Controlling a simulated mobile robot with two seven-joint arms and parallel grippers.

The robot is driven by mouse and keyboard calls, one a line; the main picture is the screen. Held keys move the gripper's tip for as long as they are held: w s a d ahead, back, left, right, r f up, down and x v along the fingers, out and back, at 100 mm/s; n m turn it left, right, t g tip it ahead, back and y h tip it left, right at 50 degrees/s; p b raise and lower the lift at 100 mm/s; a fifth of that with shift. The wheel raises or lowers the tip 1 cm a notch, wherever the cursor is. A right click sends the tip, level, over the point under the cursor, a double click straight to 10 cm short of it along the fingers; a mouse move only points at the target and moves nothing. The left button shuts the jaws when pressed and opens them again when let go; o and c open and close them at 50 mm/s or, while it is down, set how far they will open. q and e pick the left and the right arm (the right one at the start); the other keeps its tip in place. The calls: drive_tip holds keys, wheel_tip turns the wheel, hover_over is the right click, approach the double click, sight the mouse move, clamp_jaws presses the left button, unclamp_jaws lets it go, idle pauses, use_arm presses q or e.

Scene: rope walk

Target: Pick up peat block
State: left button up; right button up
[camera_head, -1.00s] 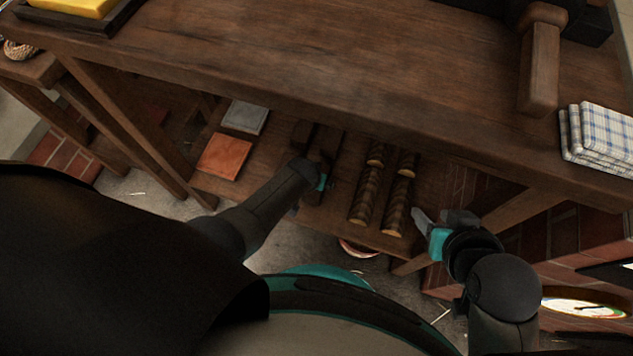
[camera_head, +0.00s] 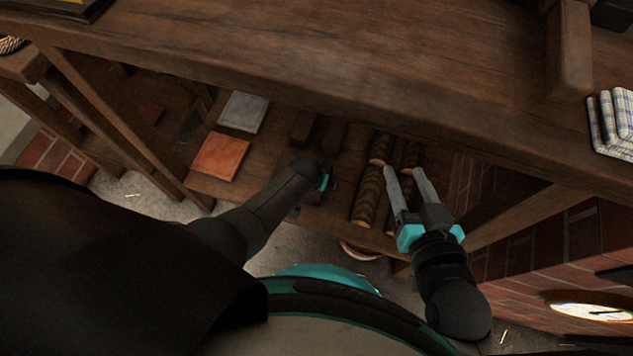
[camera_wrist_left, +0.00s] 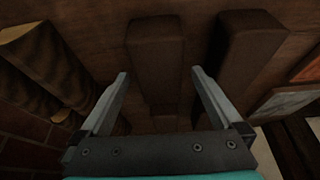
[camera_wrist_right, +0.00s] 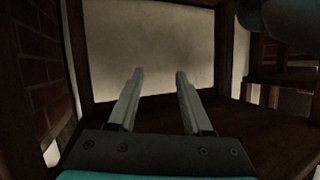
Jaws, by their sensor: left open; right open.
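Two dark brown peat blocks lie side by side on the lower shelf: one (camera_head: 303,127) and, to its right, another (camera_head: 333,134). Both also show in the left wrist view, one ahead (camera_wrist_left: 156,50) and the other to its right (camera_wrist_left: 246,55). My left gripper (camera_wrist_left: 160,72) is open and empty, its fingers on either side of the near part of the first block in that view. Whether they touch it I cannot tell. In the head view my left arm hides the blocks' near ends. My right gripper (camera_head: 404,172) is open and empty, by the ridged logs.
Ridged logs (camera_head: 367,195) lie right of the blocks. An orange tile (camera_head: 220,156) and a grey tile (camera_head: 243,111) lie to the left. The tabletop (camera_head: 300,50) overhangs the shelf. A folded checked cloth (camera_head: 612,125) lies at its right.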

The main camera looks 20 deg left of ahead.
use_arm(q)
drive_tip(key=shift+w+f+b, duration=0.25)
drive_tip(key=shift+f+b, duration=0.3)
drive_tip(key=shift+w+f, duration=0.1)
drive_tip(key=shift+f, duration=0.05)
use_arm(e)
drive_tip(key=shift+s+a+r+m+t+y, duration=0.15)
drive_tip(key=shift+a+r+t+y, duration=0.1)
drive_tip(key=shift+a+r+t, duration=0.35)
drive_tip(key=shift+s+a+r+m+t+y, duration=0.15)
drive_tip(key=shift+a+r+t+y, duration=0.25)
drive_tip(key=shift+t, duration=0.4)
drive_tip(key=shift+f, duration=0.1)
use_arm(q)
drive_tip(key=c, duration=1.4)
drive_tip(key=shift+c, duration=0.4)
use_arm(e)
drive_tip(key=shift+f, duration=0.1)
